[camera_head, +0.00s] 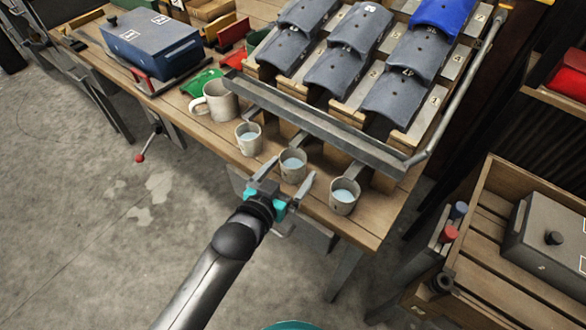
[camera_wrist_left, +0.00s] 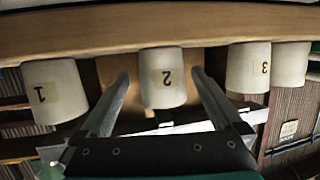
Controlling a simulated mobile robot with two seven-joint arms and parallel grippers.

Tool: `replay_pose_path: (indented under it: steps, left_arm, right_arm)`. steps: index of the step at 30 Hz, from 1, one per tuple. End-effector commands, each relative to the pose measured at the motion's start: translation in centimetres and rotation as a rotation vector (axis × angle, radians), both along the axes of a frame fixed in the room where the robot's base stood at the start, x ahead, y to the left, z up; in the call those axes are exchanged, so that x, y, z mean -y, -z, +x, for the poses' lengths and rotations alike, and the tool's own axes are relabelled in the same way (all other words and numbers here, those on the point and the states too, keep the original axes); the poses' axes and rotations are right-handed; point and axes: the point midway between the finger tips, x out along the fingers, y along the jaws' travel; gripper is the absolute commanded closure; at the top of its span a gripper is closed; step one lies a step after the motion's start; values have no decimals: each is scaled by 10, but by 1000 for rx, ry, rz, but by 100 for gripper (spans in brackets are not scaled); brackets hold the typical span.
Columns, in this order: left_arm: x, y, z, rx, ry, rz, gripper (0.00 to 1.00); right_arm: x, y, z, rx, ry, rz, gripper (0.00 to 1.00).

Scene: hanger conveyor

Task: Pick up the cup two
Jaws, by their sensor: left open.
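Cup two (camera_head: 293,167) is a small pale cup with bluish contents, the middle of three in a row near the table's front edge. Cup one (camera_wrist_left: 52,92) and cup three (camera_wrist_left: 248,68) stand on either side. My right gripper is not in view.
A larger mug (camera_head: 214,101) stands left of the cups. A metal rail (camera_head: 310,125) and a sloped rack of grey and blue pieces (camera_head: 345,70) lie just behind. A blue box (camera_head: 150,42) sits at the far left. Open floor (camera_head: 90,220) lies in front.

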Motion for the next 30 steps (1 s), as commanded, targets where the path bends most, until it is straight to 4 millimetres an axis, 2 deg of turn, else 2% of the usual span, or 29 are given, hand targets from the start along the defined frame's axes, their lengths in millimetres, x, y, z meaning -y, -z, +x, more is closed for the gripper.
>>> replay_pose_path:
  steps: [8,12,18,22,30]
  left_arm:
    - [11,5,29,3,0,-1,0]
    - [17,10,42,1,0,0,0]
    - [20,11,48,-1,0,0,0]
    - [20,10,48,-1,0,0,0]
    - [19,10,47,0,0,0,29]
  right_arm:
    - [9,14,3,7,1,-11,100]
    - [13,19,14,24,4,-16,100]
    - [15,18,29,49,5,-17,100]
    - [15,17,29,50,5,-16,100]
    - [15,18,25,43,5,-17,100]
